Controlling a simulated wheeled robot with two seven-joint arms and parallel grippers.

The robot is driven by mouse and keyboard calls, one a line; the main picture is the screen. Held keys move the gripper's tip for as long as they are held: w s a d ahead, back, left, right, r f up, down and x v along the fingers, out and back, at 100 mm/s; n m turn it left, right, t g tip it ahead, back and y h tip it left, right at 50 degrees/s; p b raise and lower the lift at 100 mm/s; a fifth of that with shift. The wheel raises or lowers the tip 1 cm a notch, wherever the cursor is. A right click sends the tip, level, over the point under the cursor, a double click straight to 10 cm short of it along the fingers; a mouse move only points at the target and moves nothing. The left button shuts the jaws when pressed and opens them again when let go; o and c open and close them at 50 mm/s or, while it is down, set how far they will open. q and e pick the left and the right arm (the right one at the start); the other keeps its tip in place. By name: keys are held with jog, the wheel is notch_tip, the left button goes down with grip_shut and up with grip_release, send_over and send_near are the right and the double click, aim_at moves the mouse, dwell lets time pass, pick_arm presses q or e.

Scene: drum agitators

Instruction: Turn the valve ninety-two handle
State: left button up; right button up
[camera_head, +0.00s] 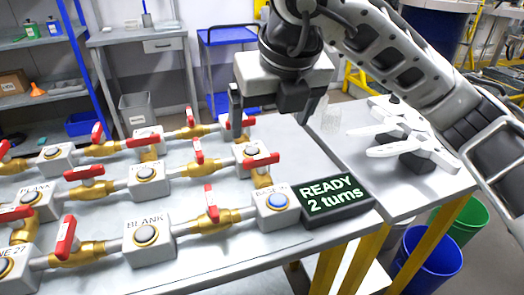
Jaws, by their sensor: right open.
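Several brass valves with red handles sit on pipes between grey boxes with round buttons. No label that I can read says ninety-two, so I cannot tell which valve is meant. My right gripper (268,114) points down, open and empty, above the far right end of the pipe rows. One of its fingers partly hides a red-handled valve (246,122) there. Nearer valves include one with a flat red handle (261,161) and one with an upright handle (209,203) at the front. My left gripper is out of view.
A black display (335,196) reading "READY 2 turns" lies at the right of the grey bench (230,262). A side table (392,203) holds a clear cup (331,119). Green (469,221) and blue (438,257) bins stand below. Shelves and a blue cart (226,38) are behind.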

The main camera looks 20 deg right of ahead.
aim_at(262, 156)
jog(key=x, duration=1)
jog(key=shift+w+f+b, duration=0.1)
jog(key=shift+f+b, duration=0.05)
jog(key=shift+b, duration=0.15)
jog(key=c, duration=1)
